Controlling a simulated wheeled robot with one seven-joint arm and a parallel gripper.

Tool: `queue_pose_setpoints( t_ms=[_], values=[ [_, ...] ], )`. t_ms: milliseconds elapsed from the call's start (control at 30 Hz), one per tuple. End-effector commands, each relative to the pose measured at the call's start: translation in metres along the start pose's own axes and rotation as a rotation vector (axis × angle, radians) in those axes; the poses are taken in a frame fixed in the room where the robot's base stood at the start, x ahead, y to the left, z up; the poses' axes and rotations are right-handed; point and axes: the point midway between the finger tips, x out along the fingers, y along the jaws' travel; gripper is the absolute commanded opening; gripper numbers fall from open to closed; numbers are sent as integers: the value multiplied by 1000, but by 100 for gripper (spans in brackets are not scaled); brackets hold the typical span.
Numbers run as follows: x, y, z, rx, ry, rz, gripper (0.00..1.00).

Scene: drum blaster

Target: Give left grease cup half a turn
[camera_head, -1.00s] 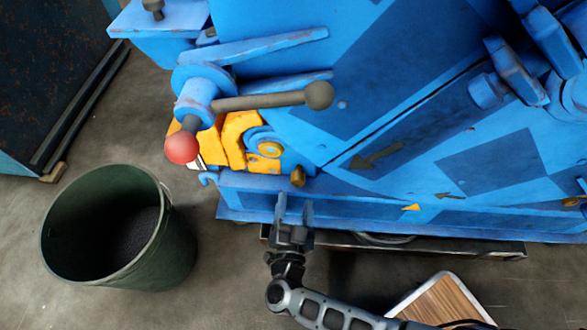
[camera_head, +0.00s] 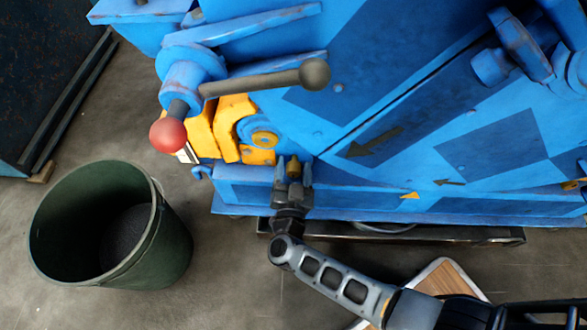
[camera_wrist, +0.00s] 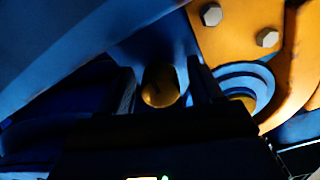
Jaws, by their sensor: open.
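The left grease cup (camera_head: 293,170) is a small brass knob low on the blue machine, just right of the yellow bracket. My gripper (camera_head: 293,164) is open, with its two fingers on either side of the cup in the head view. In the wrist view the brass cup (camera_wrist: 160,88) shows between the two dark fingers (camera_wrist: 163,92). I cannot tell whether a finger touches it. Another brass cup (camera_head: 578,185) sits at the right end of the machine's lower edge.
A lever with a dark ball (camera_head: 314,74) and a red ball (camera_head: 168,135) stand out above and left of my gripper. The yellow bracket (camera_head: 230,122) is close by on the left. A green bin (camera_head: 170,245) stands on the floor at left.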

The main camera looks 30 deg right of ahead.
Motion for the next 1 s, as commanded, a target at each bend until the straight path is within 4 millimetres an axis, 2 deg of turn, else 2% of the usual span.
queue_pose_setpoints(
  t_ms=[167, 733, 1000],
  values=[
    [0, 0, 0, 0, 0, 0, 64],
    [0, 0, 0, 0, -1, 0, 10],
    [0, 0, 0, 106, -1, 0, 10]
  ],
)
